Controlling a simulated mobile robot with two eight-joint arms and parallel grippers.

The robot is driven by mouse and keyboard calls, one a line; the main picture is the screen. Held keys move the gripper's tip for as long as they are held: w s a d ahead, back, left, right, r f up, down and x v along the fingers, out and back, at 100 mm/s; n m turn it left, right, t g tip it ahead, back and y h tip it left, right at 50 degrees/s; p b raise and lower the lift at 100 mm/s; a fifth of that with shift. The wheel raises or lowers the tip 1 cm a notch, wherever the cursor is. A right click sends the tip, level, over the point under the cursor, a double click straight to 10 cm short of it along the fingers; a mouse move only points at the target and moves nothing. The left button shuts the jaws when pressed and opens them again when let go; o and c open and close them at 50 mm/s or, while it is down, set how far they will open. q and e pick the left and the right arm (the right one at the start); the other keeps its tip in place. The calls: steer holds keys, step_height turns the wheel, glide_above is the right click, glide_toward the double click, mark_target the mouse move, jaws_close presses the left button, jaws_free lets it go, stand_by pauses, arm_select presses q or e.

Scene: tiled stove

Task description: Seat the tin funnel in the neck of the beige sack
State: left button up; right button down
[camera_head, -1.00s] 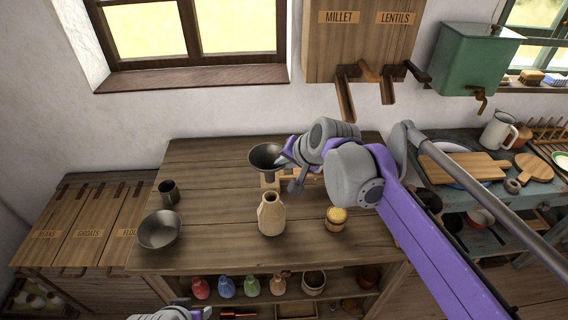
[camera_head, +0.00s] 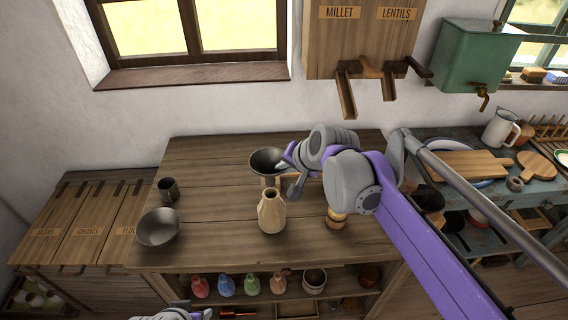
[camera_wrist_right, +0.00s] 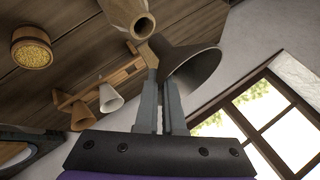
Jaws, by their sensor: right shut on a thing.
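The tin funnel (camera_head: 265,161) is dark grey metal with a wide mouth. My right gripper (camera_head: 284,164) is shut on it and holds it behind the beige sack (camera_head: 271,214) in the head view. The sack stands upright on the table, its neck open. In the right wrist view the fingers (camera_wrist_right: 160,88) pinch the funnel (camera_wrist_right: 193,70) near its narrow end; the spout is hidden. There the sack's open neck (camera_wrist_right: 143,27) shows close beside the funnel, with no funnel in it. I cannot tell whether they touch. Only a bit of my left arm shows at the bottom edge.
A small wooden tub of grain (camera_wrist_right: 32,50) stands right of the sack, partly behind my arm in the head view. A wooden rack with two pale funnels (camera_wrist_right: 111,98) is near. A metal bowl (camera_head: 158,228) and dark cup (camera_head: 168,189) stand left. The table's middle left is clear.

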steer(key=shift+f+b, duration=0.6)
steer(key=shift+f, duration=0.8)
steer(key=shift+p, duration=0.4)
stand_by(0.6)
steer(key=shift+f+b, duration=1.45)
steer(key=shift+f, duration=1)
steer(key=c, duration=1)
jaws_free()
steer(key=shift+o, duration=0.2)
steer(key=p+v, duration=0.1)
steer(key=v, duration=0.9)
steer(key=shift+s+d+r, duration=0.15)
steer(key=shift+s+r, duration=0.05)
steer(key=shift+r, duration=0.1)
steer(key=s+d+f+n+h+p, duration=0.1)
steer(key=s+d+f, duration=0.2)
steer(key=s+f, duration=0.2)
steer(key=s+d+f+n+g+h+p, duration=0.1)
steer(key=s+d+f, duration=0.3)
steer(key=s, duration=0.5)
steer(key=s+d+f+n+h+p, duration=0.2)
steer(key=s+d+f+n, duration=0.1)
steer(key=s+f, duration=0.2)
steer(key=shift+s+d+f+g+p, duration=0.15)
steer(key=shift+s+f+g+p, duration=0.2)
steer(key=shift+s, duration=0.7)
